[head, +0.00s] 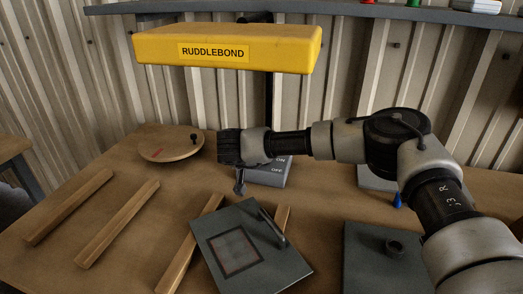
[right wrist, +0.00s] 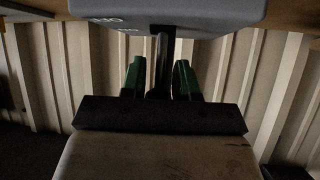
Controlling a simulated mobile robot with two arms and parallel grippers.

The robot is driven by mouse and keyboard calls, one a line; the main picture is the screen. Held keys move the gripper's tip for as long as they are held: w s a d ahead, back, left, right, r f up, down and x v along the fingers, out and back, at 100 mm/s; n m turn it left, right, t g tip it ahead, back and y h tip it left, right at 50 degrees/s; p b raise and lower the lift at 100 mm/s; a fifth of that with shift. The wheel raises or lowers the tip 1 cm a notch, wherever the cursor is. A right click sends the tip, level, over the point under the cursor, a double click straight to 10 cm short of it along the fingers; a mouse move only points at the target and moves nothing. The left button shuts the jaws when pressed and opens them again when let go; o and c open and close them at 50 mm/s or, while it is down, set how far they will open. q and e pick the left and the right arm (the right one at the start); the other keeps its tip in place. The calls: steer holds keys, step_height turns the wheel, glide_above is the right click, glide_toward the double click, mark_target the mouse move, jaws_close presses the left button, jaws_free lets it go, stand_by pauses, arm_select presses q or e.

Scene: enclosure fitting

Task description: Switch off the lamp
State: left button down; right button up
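The lamp has a yellow bar-shaped head (head: 228,48) labelled RUDDLEBOND, a dark post (head: 268,100) and a grey base (head: 272,175) marked ON and OFF. My right gripper (head: 239,183) is at the left front of the base and hides part of it. In the right wrist view, its two green fingers (right wrist: 158,65) are apart with nothing visibly held. The base (right wrist: 165,12) lies upside down across the top there, and a dark upright bar shows between the fingers. My left gripper is out of view.
A round wooden plate (head: 170,148) with a red mark lies left of the lamp. Wooden bars (head: 117,222) lie on the left of the table. A dark square-marked panel (head: 250,245) is in front, and another dark plate (head: 380,265) is at front right. A shelf (head: 300,12) runs above.

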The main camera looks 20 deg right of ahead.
steer(key=o, duration=0.4)
steer(key=shift+o, duration=0.2)
steer(key=v, duration=1.1)
steer(key=shift+b, duration=0.4)
steer(key=shift+o, duration=0.2)
